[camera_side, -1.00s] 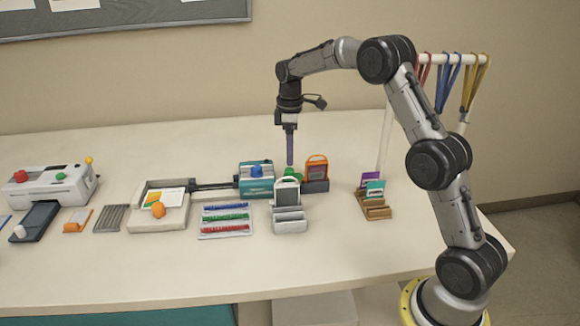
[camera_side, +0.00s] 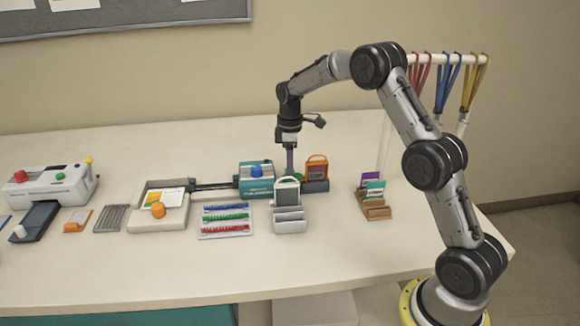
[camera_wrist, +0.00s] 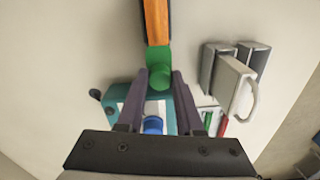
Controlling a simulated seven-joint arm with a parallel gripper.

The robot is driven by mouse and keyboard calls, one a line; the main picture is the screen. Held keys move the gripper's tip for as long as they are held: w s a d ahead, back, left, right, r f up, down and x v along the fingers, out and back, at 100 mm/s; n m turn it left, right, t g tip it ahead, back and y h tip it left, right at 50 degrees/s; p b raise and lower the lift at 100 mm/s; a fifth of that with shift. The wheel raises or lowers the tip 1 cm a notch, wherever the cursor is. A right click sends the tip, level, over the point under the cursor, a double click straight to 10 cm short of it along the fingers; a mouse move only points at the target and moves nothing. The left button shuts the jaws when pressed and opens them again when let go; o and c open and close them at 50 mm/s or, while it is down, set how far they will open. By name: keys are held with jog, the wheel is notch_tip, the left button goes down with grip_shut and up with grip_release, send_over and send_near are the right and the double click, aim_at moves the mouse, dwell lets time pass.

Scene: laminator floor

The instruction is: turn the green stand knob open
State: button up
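The green stand knob (camera_wrist: 160,75) shows in the wrist view as a round green cap on a green base, with an orange bar running away from it. My gripper (camera_wrist: 160,72) has its fingers apart, one on each side of the knob near the fingertips. I cannot tell whether either finger touches it. In the side view my gripper (camera_side: 290,165) points straight down behind the white card stand (camera_side: 289,215) and beside the orange-framed stand (camera_side: 316,175). The knob is mostly hidden there.
A teal device (camera_side: 256,181) with a blue knob (camera_side: 257,171) stands just left of my gripper. A tray of coloured strips (camera_side: 226,220) lies in front. A wooden card holder (camera_side: 373,204) and a lanyard rack (camera_side: 437,60) are to the right.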

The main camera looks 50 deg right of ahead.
grip_shut()
jog(key=shift+m, duration=0.4)
jog(key=m, duration=0.7)
jog(key=shift+r+m, duration=0.1)
jog(key=shift+m, duration=0.2)
jog(key=m, duration=0.4)
jog(key=shift+a, duration=0.1)
jog(key=m, duration=0.5)
jog(key=shift+m+t, duration=0.3)
jog(key=shift+m, duration=0.1)
jog(key=o, duration=0.8)
grip_release()
